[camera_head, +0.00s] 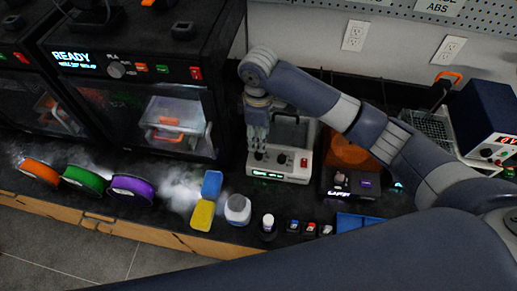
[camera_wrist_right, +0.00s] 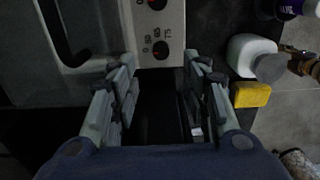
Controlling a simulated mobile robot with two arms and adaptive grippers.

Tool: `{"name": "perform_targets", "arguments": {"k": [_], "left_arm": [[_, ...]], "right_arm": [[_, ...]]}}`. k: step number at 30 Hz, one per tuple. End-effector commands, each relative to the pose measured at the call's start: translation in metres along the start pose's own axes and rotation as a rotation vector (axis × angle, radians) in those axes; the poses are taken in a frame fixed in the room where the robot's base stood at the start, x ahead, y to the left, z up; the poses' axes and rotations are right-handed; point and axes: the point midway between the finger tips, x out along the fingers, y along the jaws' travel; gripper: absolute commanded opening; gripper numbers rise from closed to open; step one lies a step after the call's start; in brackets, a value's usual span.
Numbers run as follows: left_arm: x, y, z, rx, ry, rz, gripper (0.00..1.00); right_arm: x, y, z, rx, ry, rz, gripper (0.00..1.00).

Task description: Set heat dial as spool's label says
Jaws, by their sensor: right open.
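My right gripper (camera_head: 257,128) points down over the front of a grey-white benchtop device (camera_head: 297,135) with two black dials, a red switch and a green-lit display. In the right wrist view, the open fingers of that gripper (camera_wrist_right: 160,82) stand apart with nothing between them. A heat dial (camera_wrist_right: 160,50) with a red mark and small numbers lies just beyond the fingertips, and a second dial (camera_wrist_right: 157,4) is at the top edge. Orange (camera_head: 40,171), green (camera_head: 84,180) and purple (camera_head: 132,189) spools stand at the left front; I cannot read any label on them.
Black printers (camera_head: 130,70) stand behind the spools; one display reads READY. White haze surrounds the spools. A blue block (camera_head: 212,183), a yellow sponge (camera_head: 203,214) and a white jar (camera_head: 238,209) sit before the device. Small bottles (camera_head: 293,226) line the front edge. An ABS sign (camera_head: 439,6) hangs above.

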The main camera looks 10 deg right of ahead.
Motion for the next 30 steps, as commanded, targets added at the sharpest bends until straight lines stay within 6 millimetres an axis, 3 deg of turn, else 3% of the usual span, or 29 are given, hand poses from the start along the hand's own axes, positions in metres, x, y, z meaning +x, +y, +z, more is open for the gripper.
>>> {"name": "perform_targets", "arguments": {"k": [6,12,25,30], "left_arm": [[-0.011,0.001,0.000,0.000,0.000,0.001,0.40],[-0.015,0.001,-0.001,0.000,0.001,0.001,0.40],[-0.015,0.001,-0.002,0.000,0.002,0.001,0.40],[-0.015,0.000,-0.002,0.000,0.003,0.001,0.40]], "right_arm": [[0.042,-0.001,0.001,0.002,-0.004,-0.004,0.43],[0.071,-0.001,0.000,0.000,-0.002,-0.002,0.43],[0.084,0.000,0.001,0.000,-0.001,0.001,0.43],[0.084,0.000,0.001,0.000,-0.001,0.001,0.07]]}}
